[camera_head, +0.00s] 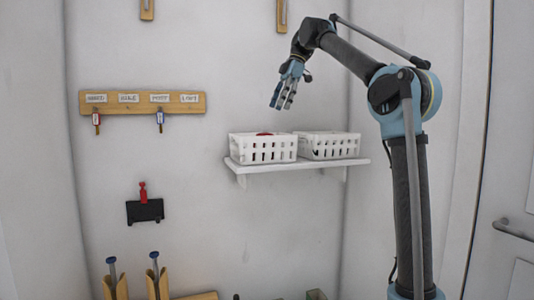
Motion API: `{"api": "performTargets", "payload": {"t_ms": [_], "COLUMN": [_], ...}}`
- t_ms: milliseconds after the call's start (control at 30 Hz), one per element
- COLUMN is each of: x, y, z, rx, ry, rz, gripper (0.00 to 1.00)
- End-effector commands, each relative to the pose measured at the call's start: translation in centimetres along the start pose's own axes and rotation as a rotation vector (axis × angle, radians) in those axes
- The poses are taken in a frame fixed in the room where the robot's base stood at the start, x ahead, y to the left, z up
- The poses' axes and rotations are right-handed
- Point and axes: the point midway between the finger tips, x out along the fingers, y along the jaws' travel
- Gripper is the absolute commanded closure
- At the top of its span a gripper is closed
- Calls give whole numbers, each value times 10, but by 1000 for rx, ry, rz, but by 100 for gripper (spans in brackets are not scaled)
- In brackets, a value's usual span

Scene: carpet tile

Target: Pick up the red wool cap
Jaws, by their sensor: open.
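A small patch of red (265,134) shows just above the rim of the left white basket on the wall shelf. It may be the red wool cap, but the basket wall hides most of it. The left basket (246,150) is slotted plastic and stands on the shelf. My gripper (281,106) hangs above the left basket, pointing down, open and empty. It is apart from the basket and the red thing.
A second white basket (330,153) stands beside the left one on the white shelf (290,168). A wooden key rack (140,103) and a black clip holder (146,211) hang on the wall to the left. A door handle (514,231) is at the far right.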

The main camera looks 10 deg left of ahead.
Motion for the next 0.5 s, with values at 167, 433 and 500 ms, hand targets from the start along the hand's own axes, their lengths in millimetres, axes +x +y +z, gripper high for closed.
{"api": "performTargets", "payload": {"t_ms": [167,433,500], "x": [22,63,74], "y": [-1,-2,-1], "z": [4,7,7], "rx": [5,9,10], "ry": [0,-1,-1], "rz": [3,4,4], "gripper": [46,46,46]}}
